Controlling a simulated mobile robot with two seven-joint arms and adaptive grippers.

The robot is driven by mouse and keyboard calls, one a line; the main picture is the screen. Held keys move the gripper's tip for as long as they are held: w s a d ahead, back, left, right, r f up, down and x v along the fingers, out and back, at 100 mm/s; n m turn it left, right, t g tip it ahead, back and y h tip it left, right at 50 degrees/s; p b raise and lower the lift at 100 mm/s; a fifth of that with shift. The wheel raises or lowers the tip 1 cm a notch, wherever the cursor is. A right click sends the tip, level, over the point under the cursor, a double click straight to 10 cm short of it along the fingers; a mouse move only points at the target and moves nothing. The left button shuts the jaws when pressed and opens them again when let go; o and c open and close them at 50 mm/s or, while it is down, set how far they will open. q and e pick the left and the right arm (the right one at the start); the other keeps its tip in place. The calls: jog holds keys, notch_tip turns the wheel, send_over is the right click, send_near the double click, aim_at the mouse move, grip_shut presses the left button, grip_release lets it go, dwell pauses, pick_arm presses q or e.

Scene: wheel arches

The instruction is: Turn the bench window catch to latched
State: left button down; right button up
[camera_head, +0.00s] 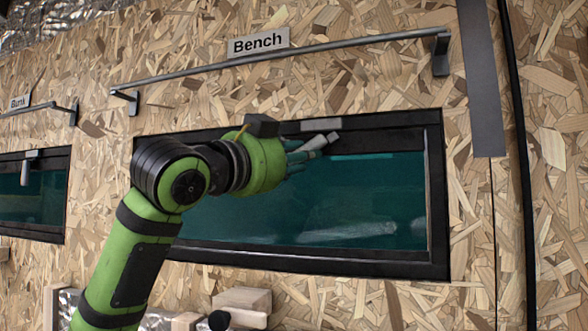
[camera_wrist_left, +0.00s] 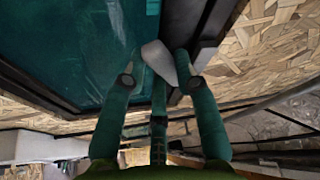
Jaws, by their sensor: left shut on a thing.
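The Bench window (camera_head: 330,205) has a dark frame and teal glass, under a sign (camera_head: 258,42) reading "Bench". Its pale grey catch (camera_head: 333,137) sits at the top rail, and its visible end slants out beside my fingers. My left gripper (camera_head: 308,149) is at the catch, its green fingers shut on it. In the left wrist view the catch (camera_wrist_left: 158,60) lies slanted between the fingertips of the left gripper (camera_wrist_left: 160,68). The fingers partly hide the catch in the head view. My right gripper is not in view.
A metal rail (camera_head: 270,62) runs above the window on brackets. A second window (camera_head: 35,195) with a hanging catch (camera_head: 25,172) is at left, under a "Bunk" sign (camera_head: 20,101). Wooden blocks (camera_head: 243,299) are below.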

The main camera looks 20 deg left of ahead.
aim_at(327, 155)
pick_arm(q)
jog(key=n+t+y+b, duration=0.1)
jog(key=n+b, duration=0.1)
jog(key=d+f+n+t+y+b, duration=0.1)
jog(key=n, duration=0.2)
jog(key=d+n+b, duration=0.1)
jog(key=n+b, duration=0.1)
jog(key=n, duration=0.1)
jog(key=shift+s+f+t+y+b, duration=0.1)
jog(key=shift+f+t+y+b, duration=0.05)
jog(key=shift+t+y+b, duration=0.25)
jog(key=n+y+b, duration=0.1)
jog(key=n, duration=0.1)
jog(key=d+n+y, duration=0.1)
jog(key=n, duration=0.2)
jog(key=shift+t+b, duration=0.3)
jog(key=shift+b, duration=0.05)
jog(key=shift+s+d+r+n+y+b, duration=0.1)
jog(key=shift+r+n+y+b, duration=0.1)
jog(key=shift+n+y, duration=0.45)
jog(key=shift+d+r+n+y+b, duration=0.1)
jog(key=shift+n+y+b, duration=0.15)
jog(key=shift+n, duration=0.7)
jog(key=c, duration=1)
grip_release()
jog(key=shift+o, duration=0.3)
jog(key=shift+w+f, duration=0.2)
jog(key=shift+w, duration=0.05)
